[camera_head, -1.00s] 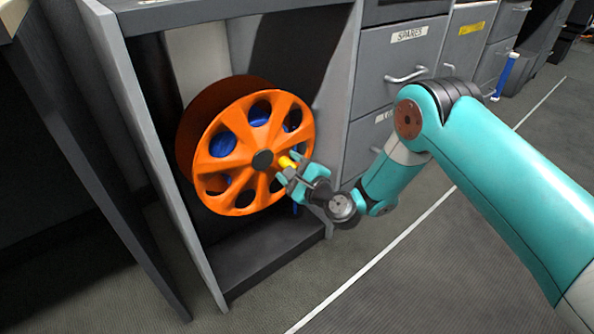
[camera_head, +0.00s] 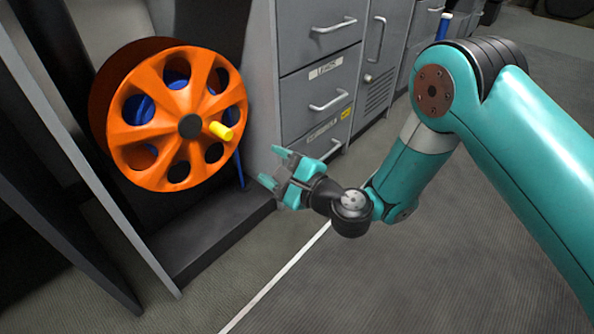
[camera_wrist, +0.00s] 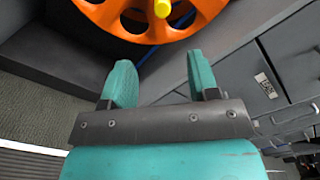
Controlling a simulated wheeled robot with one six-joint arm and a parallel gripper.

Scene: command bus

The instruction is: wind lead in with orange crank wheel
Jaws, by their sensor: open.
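The orange crank wheel (camera_head: 155,118) with a dark hub stands upright in the open cabinet bay at the left in the head view. Its yellow handle (camera_head: 222,131) sticks out to the right of the hub. Blue lead (camera_head: 140,108) shows through the wheel's holes, and a strand hangs below it. My gripper (camera_head: 271,166) is open and empty, to the right of and below the handle, apart from it. In the wrist view the wheel (camera_wrist: 128,22) and handle (camera_wrist: 162,8) are at the top edge, beyond my open fingers (camera_wrist: 160,78).
Grey drawers with handles (camera_head: 330,100) stand behind and right of the bay. The bay's dark bottom ledge (camera_head: 205,235) lies below the wheel, and its left side panel (camera_head: 80,150) is close to the wheel. The floor (camera_head: 330,290) in front is clear.

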